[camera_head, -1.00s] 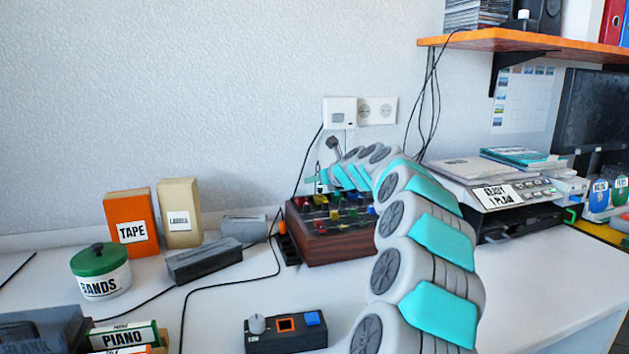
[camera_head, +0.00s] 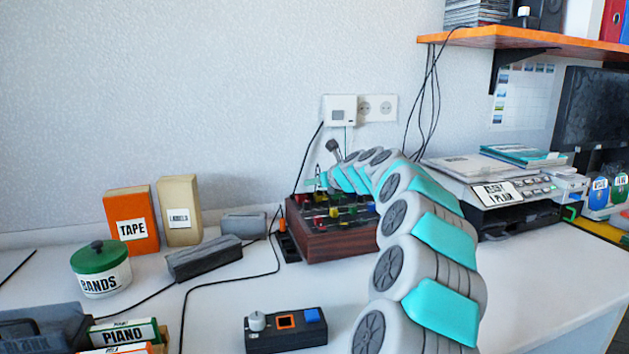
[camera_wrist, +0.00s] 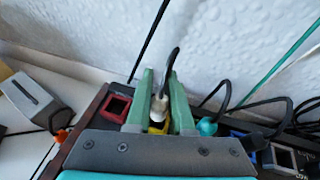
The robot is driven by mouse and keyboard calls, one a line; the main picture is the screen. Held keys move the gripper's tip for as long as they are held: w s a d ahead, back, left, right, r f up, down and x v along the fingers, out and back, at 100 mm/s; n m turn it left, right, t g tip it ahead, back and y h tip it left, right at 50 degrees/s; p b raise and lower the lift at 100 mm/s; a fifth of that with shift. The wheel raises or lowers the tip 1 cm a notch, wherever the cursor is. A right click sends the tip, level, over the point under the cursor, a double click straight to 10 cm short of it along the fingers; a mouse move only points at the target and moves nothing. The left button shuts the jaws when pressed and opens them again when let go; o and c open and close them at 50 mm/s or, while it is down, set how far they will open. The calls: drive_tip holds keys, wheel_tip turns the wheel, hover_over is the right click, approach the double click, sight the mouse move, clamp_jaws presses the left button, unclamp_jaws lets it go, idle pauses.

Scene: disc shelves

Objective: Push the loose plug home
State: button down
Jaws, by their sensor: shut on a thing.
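My gripper (camera_wrist: 161,82) has green fingers, closed on both sides of a pale plug (camera_wrist: 158,107) with a black cable rising from its top. The plug sits directly over a yellow socket (camera_wrist: 157,129); I cannot tell how deep it is in. The sockets are on a dark wooden box (camera_head: 340,244) with several coloured parts on its top. In the head view my gripper (camera_head: 318,180) is above the back left of this box, its fingertips partly hidden by my arm.
A red-framed socket (camera_wrist: 116,107) is left of the fingers. A cyan plug (camera_wrist: 206,127) with a black cable is close to the right. A wall socket (camera_head: 377,110) is behind. A black control box (camera_head: 286,333) lies in front; the printer (camera_head: 500,200) is to the right.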

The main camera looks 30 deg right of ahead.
drive_tip(key=shift+a+f, duration=0.1)
drive_tip(key=shift+f, duration=0.6)
drive_tip(key=c, duration=0.7)
unclamp_jaws()
drive_tip(key=shift+s, duration=0.1)
drive_tip(key=v, duration=0.7)
drive_tip(key=shift+s+r, duration=0.15)
drive_tip(key=shift+r, duration=0.05)
drive_tip(key=shift+s, duration=0.15)
drive_tip(key=shift+s, duration=0.1)
